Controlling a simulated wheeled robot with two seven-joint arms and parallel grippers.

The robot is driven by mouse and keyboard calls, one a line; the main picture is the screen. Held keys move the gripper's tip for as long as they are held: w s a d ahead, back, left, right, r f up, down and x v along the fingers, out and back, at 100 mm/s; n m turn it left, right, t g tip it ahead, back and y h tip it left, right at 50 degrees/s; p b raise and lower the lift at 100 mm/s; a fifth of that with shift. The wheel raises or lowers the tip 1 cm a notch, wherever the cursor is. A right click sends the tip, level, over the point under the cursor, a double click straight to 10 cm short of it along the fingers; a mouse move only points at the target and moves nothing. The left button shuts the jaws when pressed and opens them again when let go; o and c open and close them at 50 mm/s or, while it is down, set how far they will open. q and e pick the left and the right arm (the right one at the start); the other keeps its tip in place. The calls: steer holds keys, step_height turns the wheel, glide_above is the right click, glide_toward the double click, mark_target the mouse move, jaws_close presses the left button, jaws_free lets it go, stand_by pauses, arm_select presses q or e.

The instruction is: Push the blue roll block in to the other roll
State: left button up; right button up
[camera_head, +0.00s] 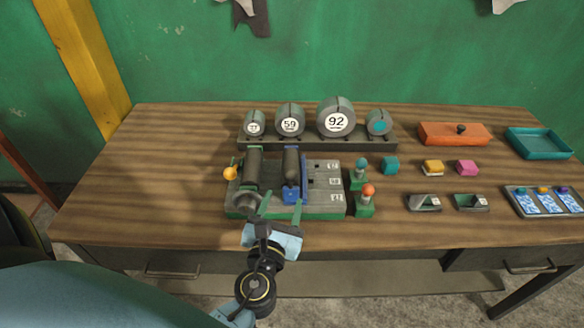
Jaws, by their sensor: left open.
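The blue roll block (291,186) stands on the green and grey machine base (322,207), with a dark roll (291,162) held in it. The other roll (252,168) lies to its left on the same base, with a gap between them. An orange knob (230,173) is at that roll's left side. My left gripper (282,207) is open at the front edge of the base. Its two green fingers point away from me, one in front of the gap and one near the right front of the blue block. Contact with the block cannot be told. My right gripper is out of view.
Several numbered round weights (336,119) stand on a rack behind the machine. Green blocks with a teal knob (361,163) and an orange knob (368,190) stand right of the base. An orange box (454,133) and a teal tray (540,143) are farther right. The table's left side is clear.

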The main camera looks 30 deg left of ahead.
mark_target(292, 171)
arm_select(q)
steer(key=p+x, duration=0.1)
steer(key=x, duration=1)
steer(key=shift+w, duration=0.1)
steer(key=shift+c, duration=0.3)
